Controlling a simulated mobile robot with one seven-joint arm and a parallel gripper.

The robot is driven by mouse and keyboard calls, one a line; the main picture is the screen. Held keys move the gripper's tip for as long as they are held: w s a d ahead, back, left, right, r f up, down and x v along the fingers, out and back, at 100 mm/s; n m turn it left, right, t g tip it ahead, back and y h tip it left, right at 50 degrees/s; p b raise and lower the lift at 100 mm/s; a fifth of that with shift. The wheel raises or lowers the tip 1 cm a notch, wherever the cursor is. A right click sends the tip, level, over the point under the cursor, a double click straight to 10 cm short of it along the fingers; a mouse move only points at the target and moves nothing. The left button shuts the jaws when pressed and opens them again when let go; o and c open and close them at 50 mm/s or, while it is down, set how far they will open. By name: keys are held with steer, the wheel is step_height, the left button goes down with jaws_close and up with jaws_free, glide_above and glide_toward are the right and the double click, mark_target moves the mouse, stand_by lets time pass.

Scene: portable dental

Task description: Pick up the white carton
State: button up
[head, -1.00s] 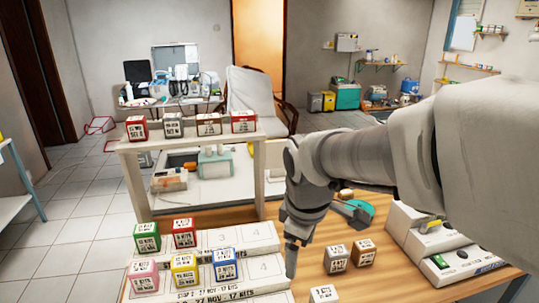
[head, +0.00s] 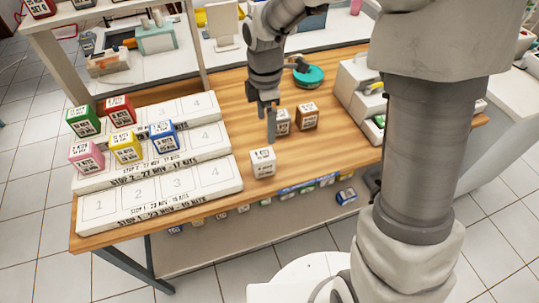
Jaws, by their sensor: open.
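The white carton (head: 262,163) stands upright on the wooden table, just right of the lowest white step, with dark printing on its sides. My gripper (head: 270,125) points down above the table, a little behind and to the right of the white carton. It is empty, and its fingers appear apart from the white carton. A grey carton (head: 282,122) stands right behind the fingers and is partly hidden by them. A brown carton (head: 307,116) stands to the right of the grey one.
White numbered steps (head: 214,183) fill the table's left side, bearing green (head: 84,121), red (head: 120,111), pink (head: 86,157), yellow (head: 126,147) and blue (head: 164,137) cartons. A teal round item (head: 309,76) and a white device (head: 358,88) stand behind and right. Bare wood (head: 320,150) lies right of the carton.

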mark_target(262, 155)
step_height(262, 155, down, 12)
steer(key=shift+a+r+b, duration=0.1)
steer(key=shift+r+b, duration=0.15)
steer(key=shift+b, duration=0.4)
steer(key=f, duration=0.2)
steer(key=a+f, duration=0.1)
steer(key=f, duration=0.1)
steer(key=shift+s+f, duration=0.1)
steer(key=shift+s, duration=0.05)
steer(key=shift+f, duration=0.5)
jaws_close()
steer(key=shift+r, duration=0.1)
steer(key=shift+r, duration=0.55)
step_height(262, 155, up, 3)
steer(key=shift+r, duration=0.1)
steer(key=s+d+r+p, duration=0.1)
steer(key=s+d+r, duration=0.5)
steer(key=s+d, duration=0.2)
steer(key=shift+s+r, duration=0.2)
steer(key=shift+r, duration=0.05)
